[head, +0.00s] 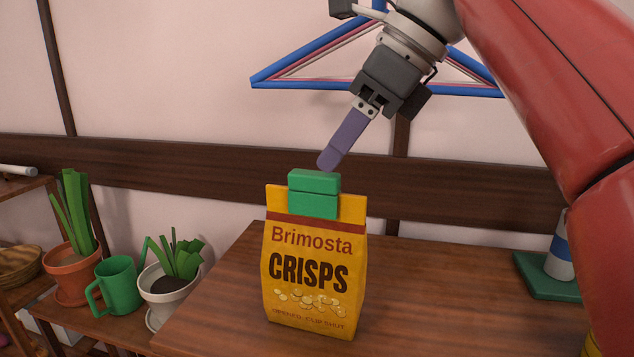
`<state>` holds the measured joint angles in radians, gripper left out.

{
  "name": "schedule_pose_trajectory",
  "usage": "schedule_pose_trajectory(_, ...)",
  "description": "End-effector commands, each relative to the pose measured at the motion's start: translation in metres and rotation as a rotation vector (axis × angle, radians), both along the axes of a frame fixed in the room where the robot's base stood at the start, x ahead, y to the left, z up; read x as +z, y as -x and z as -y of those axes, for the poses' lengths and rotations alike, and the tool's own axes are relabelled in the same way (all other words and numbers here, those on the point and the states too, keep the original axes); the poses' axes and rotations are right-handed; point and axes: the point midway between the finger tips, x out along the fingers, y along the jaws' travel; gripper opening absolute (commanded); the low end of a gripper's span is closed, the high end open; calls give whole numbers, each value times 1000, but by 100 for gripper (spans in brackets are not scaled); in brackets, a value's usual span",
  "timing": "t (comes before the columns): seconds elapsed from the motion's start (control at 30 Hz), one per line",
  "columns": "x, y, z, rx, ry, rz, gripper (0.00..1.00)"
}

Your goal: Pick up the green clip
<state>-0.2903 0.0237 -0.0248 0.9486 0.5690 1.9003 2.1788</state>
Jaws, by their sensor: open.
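The green clip (314,194) sits on the top edge of a yellow crisps bag (312,262), near the middle of its top. The bag stands upright on a brown wooden table (440,285). My gripper (328,162) is just above the clip, tilted, reaching down from the upper right. One purple finger shows, its tip close to the clip's top; the other finger is hidden behind it. The gripper is open and holds nothing that I can see. Whether the fingertip touches the clip is hard to tell.
At the left, a lower shelf holds a green mug (121,286) and two potted plants (73,240) (172,272). A blue and white object on a green base (548,277) stands at the table's right. A blue hanger (290,75) is on the wall behind. The table around the bag is clear.

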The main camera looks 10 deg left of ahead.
Motion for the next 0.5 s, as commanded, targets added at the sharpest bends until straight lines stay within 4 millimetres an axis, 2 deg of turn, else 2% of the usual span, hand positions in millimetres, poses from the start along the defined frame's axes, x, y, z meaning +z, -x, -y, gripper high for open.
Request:
schedule_pose_trajectory(0.33,-25,2,-19,5,2,-1,48)
schedule_pose_trajectory(0.5,-49,2,-35,3,1,-1,48)
